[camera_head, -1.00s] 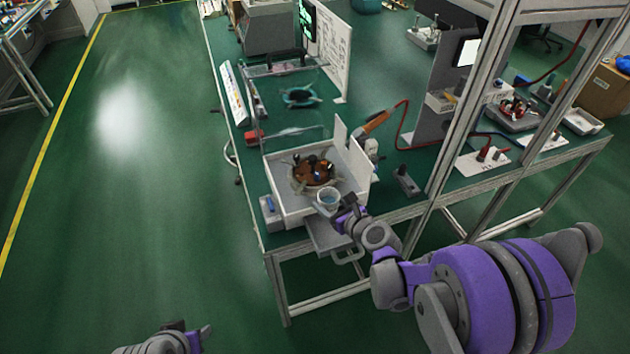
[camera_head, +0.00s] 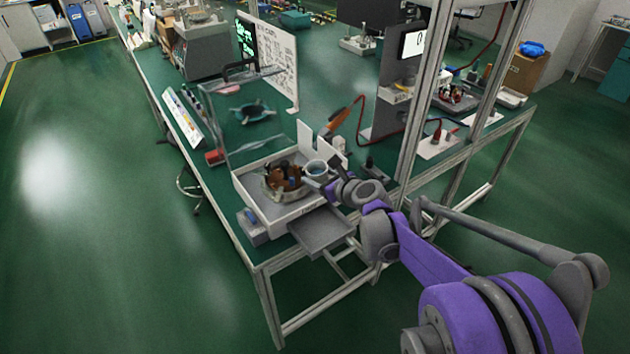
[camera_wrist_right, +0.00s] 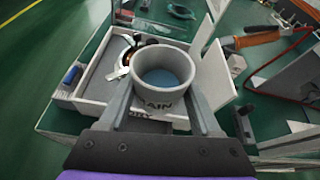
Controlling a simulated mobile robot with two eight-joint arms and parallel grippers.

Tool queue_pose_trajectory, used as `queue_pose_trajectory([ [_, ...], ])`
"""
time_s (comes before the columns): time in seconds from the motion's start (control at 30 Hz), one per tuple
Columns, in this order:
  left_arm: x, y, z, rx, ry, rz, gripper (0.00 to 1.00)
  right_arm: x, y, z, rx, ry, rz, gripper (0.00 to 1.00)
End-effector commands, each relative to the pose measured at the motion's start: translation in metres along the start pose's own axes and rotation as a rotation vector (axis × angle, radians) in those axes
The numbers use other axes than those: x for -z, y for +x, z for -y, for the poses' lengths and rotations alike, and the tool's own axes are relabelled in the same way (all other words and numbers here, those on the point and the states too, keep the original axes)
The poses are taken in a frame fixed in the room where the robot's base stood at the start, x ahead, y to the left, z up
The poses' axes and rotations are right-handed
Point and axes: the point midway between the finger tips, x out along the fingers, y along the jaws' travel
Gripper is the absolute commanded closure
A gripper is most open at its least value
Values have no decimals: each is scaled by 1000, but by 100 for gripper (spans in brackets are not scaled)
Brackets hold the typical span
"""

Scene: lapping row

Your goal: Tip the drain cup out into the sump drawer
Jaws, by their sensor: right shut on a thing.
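The drain cup (camera_head: 316,168) is a small grey round cup with blue-grey liquid or bottom showing inside. It is upright in my right gripper (camera_head: 331,184), whose fingers are shut on either side of it. In the right wrist view the cup (camera_wrist_right: 164,80) sits between the two fingers (camera_wrist_right: 163,105), with part of its lettering, "AIN", visible. The sump drawer (camera_head: 318,230) is a shallow grey tray, pulled out at the front of the white lapping machine (camera_head: 289,209). The cup is above and behind the drawer, near the machine's right rim. My left gripper is out of view.
A brown and dark lapping assembly (camera_head: 284,180) sits inside the white machine, close left of the cup. White upright panels (camera_head: 305,141) stand behind. An aluminium frame post (camera_head: 412,110) rises at the right. Floor in front is clear.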

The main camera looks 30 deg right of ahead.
Motion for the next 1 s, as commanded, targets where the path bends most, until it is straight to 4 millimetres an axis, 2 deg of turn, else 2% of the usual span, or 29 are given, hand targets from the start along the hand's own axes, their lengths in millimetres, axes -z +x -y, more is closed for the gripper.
queue_pose_trajectory([
  [0.17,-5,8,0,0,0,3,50,14,6,0,78,-192,-7,88],
  [0.37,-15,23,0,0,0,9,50,37,16,3,222,-538,-20,88],
  [0.47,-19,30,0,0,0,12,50,40,17,-1,316,-763,-27,88],
  [0.6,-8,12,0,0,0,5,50,35,16,0,392,-936,-33,88],
  [0.8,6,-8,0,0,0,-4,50,35,16,-1,425,-1018,-36,88],
  [1.0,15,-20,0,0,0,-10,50,39,18,-2,453,-1085,-40,88],
])
